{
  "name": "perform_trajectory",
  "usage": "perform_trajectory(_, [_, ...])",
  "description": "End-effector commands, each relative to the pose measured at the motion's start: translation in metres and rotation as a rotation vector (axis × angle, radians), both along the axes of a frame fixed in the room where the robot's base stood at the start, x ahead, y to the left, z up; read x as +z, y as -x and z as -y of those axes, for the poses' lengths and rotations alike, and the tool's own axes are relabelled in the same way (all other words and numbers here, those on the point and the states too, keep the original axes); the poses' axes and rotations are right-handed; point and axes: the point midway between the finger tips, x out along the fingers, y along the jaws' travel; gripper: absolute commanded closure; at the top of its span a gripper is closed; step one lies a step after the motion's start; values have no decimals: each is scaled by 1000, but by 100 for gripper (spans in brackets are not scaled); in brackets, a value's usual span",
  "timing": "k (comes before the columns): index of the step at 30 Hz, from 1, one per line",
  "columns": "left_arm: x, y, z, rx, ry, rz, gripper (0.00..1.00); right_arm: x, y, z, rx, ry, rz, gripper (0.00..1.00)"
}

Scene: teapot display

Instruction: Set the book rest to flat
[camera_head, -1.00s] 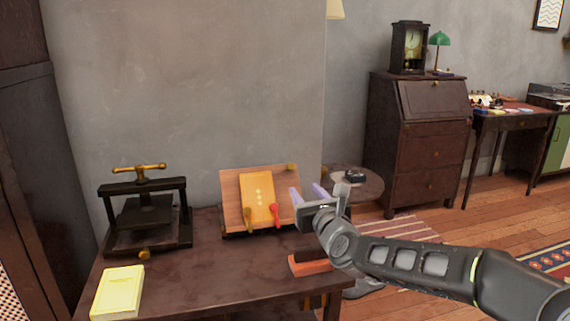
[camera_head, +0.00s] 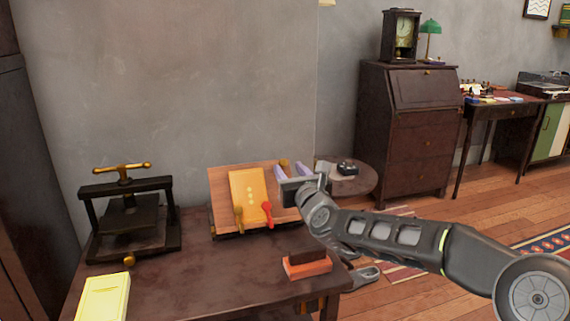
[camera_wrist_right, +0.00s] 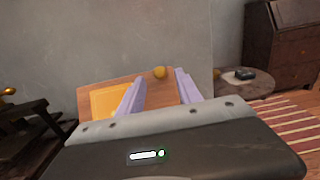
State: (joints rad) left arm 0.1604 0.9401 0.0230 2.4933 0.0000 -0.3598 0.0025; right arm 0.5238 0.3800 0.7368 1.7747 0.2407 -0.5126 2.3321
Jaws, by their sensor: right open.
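The wooden book rest (camera_head: 222,209) stands tilted up on the dark table, with an orange-yellow book (camera_head: 247,187) on it. A red-tipped clip and a brass clip show at the book's lower edge. A brass knob (camera_wrist_right: 159,72) sits at the rest's upper right edge. My right gripper (camera_head: 282,172) is open at the right end of the rest; its pale purple fingers (camera_wrist_right: 158,88) lie either side of the knob in the wrist picture. Whether they touch it I cannot tell. My left gripper is not in view.
A dark press (camera_head: 130,215) with a brass handle stands on the table (camera_head: 215,275) at left. A pale yellow book (camera_head: 103,298) lies in front. A brown and orange block (camera_head: 307,264) lies at the front right. A round side table (camera_head: 352,185) stands behind my arm.

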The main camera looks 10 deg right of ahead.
Motion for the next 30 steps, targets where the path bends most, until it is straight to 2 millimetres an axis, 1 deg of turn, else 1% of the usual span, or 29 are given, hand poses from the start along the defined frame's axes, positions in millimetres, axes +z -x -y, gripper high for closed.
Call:
perform_trajectory(1, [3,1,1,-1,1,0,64,1,-9,-2,2,-3,0,58])
perform_trajectory(3, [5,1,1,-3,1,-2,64,0,-20,-3,3,-2,-1,58])
perform_trajectory(7, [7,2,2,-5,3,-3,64,1,-35,-3,2,-1,0,58])
perform_trajectory(11, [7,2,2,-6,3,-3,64,0,-41,-3,1,2,0,58])
perform_trajectory(18, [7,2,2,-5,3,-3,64,0,-41,-3,1,2,0,58])
perform_trajectory(30, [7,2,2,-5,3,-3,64,0,-41,-3,1,1,-1,91])
